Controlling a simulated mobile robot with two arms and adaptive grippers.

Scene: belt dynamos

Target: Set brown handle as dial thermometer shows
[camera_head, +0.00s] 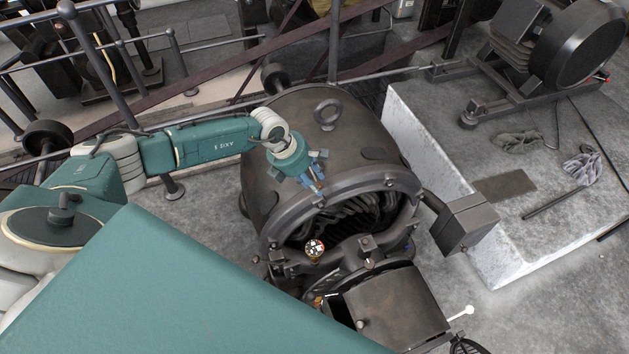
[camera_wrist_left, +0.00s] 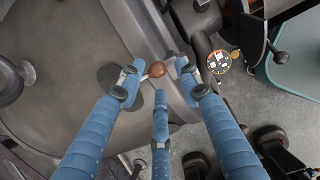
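The brown handle's round knob (camera_wrist_left: 155,69) shows in the left wrist view on a thin stem beside the dynamo's rim. My left gripper (camera_wrist_left: 160,80) has its three blue fingers spread around the knob, with gaps showing; contact cannot be told. In the head view the left gripper (camera_head: 314,184) is at the dynamo's upper front rim, and I cannot make out the knob there. The dial thermometer (camera_head: 315,248) has a round face with red, white and dark parts. It also shows in the left wrist view (camera_wrist_left: 219,62), too small to read surely. My right gripper is out of view.
The dynamo (camera_head: 285,150) has a lifting ring (camera_head: 327,114) on top and an open front with windings. A dark box (camera_head: 466,223) juts out at its right. A lever with a white ball (camera_head: 468,310) is low in front. A pale plinth (camera_head: 430,165) stands at right; railings run behind.

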